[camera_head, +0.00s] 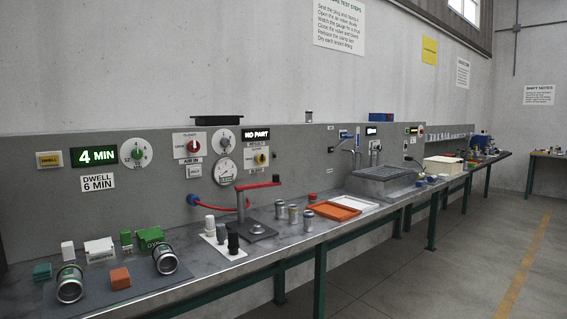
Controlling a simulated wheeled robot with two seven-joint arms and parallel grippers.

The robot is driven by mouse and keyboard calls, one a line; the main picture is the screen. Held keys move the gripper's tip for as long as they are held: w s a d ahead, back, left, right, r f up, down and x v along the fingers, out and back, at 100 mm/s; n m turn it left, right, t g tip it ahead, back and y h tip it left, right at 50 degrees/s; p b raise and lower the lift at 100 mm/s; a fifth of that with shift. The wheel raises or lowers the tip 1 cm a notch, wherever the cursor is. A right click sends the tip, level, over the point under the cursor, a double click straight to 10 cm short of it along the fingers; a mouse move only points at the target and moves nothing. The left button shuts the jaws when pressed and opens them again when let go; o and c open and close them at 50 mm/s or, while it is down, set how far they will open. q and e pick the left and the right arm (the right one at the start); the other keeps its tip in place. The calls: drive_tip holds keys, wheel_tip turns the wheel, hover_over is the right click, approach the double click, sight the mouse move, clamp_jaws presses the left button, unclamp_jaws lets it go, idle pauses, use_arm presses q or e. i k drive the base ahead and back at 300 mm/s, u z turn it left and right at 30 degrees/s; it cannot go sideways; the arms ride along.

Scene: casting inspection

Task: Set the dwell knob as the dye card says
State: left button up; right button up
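The dwell knob (138,153) is green and sits at the centre of a round white dial on the grey back panel, at the left. The dial's marks are too small to read surely. Below the display, the white dye card (97,182) reads DWELL 6 MIN. A yellow-framed button or lamp marked DWELL (49,160) is at the far left of the panel. Neither of my grippers is in view, and nothing touches the knob.
To the right are a red-handled clamp (258,185) and an air gauge (224,172). The panel face around the knob is clear.

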sight(136, 154)
drive_tip(key=z, duration=0.15)
drive_tip(key=k, duration=0.15)
drive_tip(key=z, duration=2.7)
drive_tip(key=i, duration=0.15)
drive_tip(key=u, duration=2.45)
drive_tip(key=i, duration=1.45)
drive_tip(key=u, duration=1.15)
